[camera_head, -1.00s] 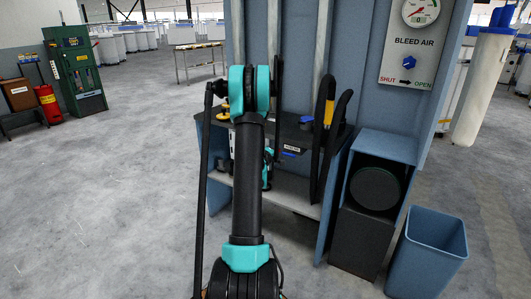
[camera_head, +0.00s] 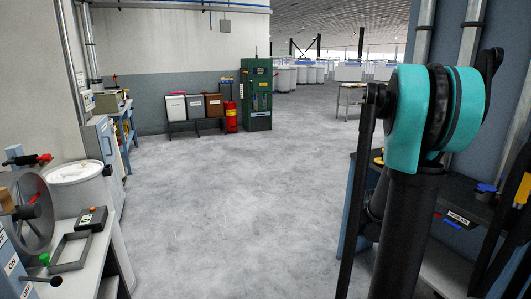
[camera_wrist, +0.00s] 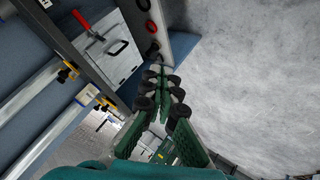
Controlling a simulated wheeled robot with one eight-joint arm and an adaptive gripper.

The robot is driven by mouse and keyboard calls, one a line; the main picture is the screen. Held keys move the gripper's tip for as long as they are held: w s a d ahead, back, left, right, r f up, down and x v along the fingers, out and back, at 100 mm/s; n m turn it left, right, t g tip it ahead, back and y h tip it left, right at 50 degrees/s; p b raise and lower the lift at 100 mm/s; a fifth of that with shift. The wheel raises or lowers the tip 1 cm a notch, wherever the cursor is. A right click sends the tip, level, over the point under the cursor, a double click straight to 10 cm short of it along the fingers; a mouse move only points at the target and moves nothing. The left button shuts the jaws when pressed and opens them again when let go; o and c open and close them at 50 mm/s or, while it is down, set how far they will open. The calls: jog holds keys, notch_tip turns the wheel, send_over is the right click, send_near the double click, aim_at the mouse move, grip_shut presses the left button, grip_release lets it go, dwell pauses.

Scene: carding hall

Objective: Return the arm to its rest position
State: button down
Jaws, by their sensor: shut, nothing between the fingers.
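My arm (camera_head: 408,185), black with a teal joint, stands upright at the right of the head view, with its elbow raised near the top. My gripper (camera_wrist: 163,84) shows in the wrist view, its green fingers drawn together at the tips with nothing between them. It is not visible in the head view. In the wrist view, a grey panel with a red-handled lever (camera_wrist: 84,20) is at the upper left, and bare floor (camera_wrist: 250,75) is on the right.
A grey bench with a handwheel (camera_head: 32,205) stands at the left. A dark shelf (camera_head: 470,218) with small items is close behind my arm at the right. A green cabinet (camera_head: 257,95) and a red cylinder (camera_head: 231,118) stand far back. The floor between is clear.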

jog(key=s+a+f+g+y, duration=0.1)
jog(key=s+a+f+y, duration=0.1)
jog(key=s+a, duration=0.9)
jog(key=s+a+f+g+y, duration=0.2)
jog(key=s+a+f+y, duration=0.1)
jog(key=s+a, duration=0.8)
jog(key=shift+s+a+m+y, duration=0.3)
jog(key=shift+s+a, duration=0.05)
jog(key=shift+a, duration=0.4)
jog(key=c, duration=2.2)
grip_release()
